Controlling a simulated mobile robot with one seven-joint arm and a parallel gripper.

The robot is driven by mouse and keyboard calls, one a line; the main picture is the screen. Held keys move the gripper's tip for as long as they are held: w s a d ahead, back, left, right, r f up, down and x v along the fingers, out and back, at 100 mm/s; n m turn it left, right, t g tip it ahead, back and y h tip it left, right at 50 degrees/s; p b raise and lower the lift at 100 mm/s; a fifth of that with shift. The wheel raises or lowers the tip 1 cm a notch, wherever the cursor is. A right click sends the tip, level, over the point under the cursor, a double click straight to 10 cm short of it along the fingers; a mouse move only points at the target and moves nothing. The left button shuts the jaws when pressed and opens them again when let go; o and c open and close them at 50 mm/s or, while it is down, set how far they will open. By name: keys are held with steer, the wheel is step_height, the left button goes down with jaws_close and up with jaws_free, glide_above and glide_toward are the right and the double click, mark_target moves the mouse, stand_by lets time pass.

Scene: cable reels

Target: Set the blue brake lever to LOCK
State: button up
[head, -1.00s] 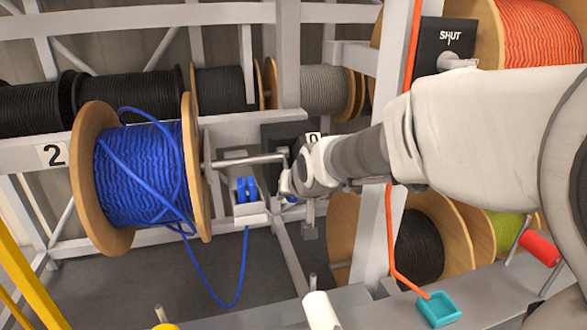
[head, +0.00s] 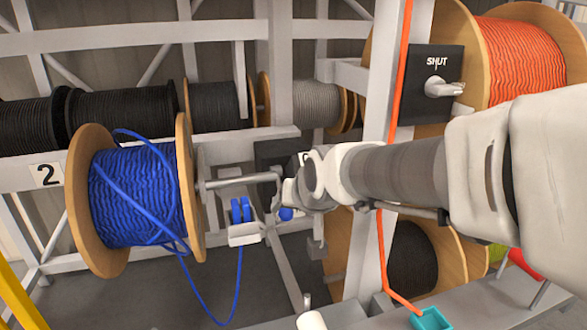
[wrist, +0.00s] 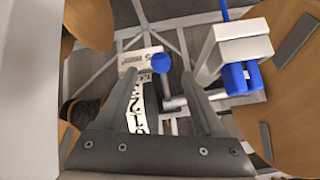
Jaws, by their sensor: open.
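The blue brake lever shows in the wrist view as a round blue knob (wrist: 162,63) on a grey rod. My gripper (wrist: 163,82) is open, with one finger on each side of the knob; I cannot tell whether either finger touches it. In the head view the blue knob (head: 286,213) shows just below my gripper (head: 284,192), which hides much of the lever. White label plates (wrist: 137,105) with black marks lie behind the fingers in the wrist view; their words are partly covered and not readable.
The blue cable reel (head: 138,195) stands left of my gripper. A cable guide with blue rollers (head: 240,210) is close by; the rollers also show in the wrist view (wrist: 236,78). A black SHUT panel (head: 430,85) and an upright post with orange cable (head: 396,70) stand right.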

steer(key=p+v, duration=0.2)
steer(key=v, duration=0.7)
steer(key=shift+s+r, duration=0.2)
steer(key=shift+s, duration=0.1)
steer(key=shift+d, duration=0.15)
steer(key=shift+w+r+p, duration=0.1)
steer(key=shift+r+p, duration=0.1)
steer(key=shift+p, duration=0.15)
steer(key=c, duration=0.4)
steer(key=shift+w+r+p, duration=0.1)
steer(key=shift+r+p, duration=0.25)
steer(key=shift+p, duration=0.3)
steer(key=shift+c, duration=1.1)
steer(key=r+p, duration=0.1)
steer(key=p, duration=0.2)
steer(key=w+a+r+g+p, duration=0.1)
steer(key=p, duration=0.2)
steer(key=a+r+n+g+p, duration=0.1)
steer(key=p, duration=0.2)
steer(key=shift+w, duration=0.35)
jaws_close()
steer(key=w+a+f+n+g+h+p, duration=0.1)
steer(key=w+f+h+p, duration=0.1)
steer(key=w+f+p, duration=0.5)
step_height(320, 180, down, 4)
steer(key=shift+w+a+f+n, duration=0.15)
steer(key=shift+w+a+n, duration=0.1)
steer(key=shift+a+n, duration=0.15)
